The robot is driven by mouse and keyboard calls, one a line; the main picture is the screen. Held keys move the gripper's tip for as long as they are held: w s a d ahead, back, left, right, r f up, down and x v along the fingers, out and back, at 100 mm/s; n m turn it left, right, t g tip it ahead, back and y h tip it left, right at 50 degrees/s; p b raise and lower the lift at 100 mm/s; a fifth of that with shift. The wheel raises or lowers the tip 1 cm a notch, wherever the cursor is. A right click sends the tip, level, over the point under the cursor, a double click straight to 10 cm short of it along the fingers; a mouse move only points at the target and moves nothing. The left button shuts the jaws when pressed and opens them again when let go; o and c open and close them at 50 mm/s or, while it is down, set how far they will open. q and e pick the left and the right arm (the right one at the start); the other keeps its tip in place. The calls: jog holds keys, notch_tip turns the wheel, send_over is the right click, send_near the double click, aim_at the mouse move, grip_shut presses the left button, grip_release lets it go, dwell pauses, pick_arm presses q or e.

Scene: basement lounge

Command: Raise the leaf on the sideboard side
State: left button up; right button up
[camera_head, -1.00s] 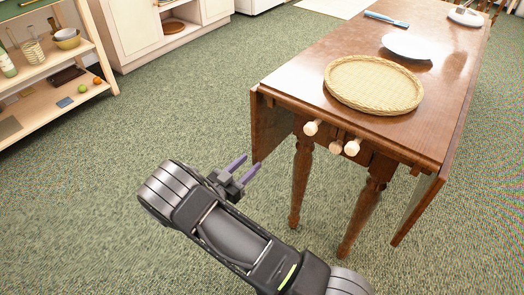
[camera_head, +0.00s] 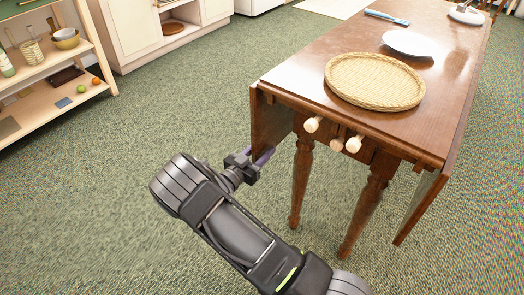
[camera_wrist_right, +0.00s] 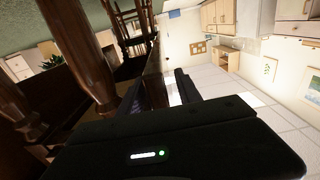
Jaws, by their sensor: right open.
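The wooden drop-leaf table (camera_head: 300,78) stands at the right of the head view. Its left leaf (camera_head: 266,122), on the side facing the pale cabinets, hangs down. Its right leaf (camera_head: 420,205) hangs down too. My right gripper (camera_head: 257,155) is open at the lower edge of the left leaf, with one fingertip partly hidden by or against it; I cannot tell whether they touch. In the right wrist view, the leaf's dark edge (camera_wrist_right: 154,68) runs away ahead of the open jaws (camera_wrist_right: 162,90). My left gripper is not in view.
A round wicker tray (camera_head: 375,82), a white plate (camera_head: 408,43) and a blue-handled utensil (camera_head: 387,17) lie on the tabletop. Wooden knobs (camera_head: 312,124) stick out at the table's near end. A shelf (camera_head: 62,105) and a pale cabinet (camera_head: 135,35) stand left. Carpet between is clear.

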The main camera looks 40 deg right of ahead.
jog(key=shift+c, duration=0.2)
grip_shut()
dwell(1.1)
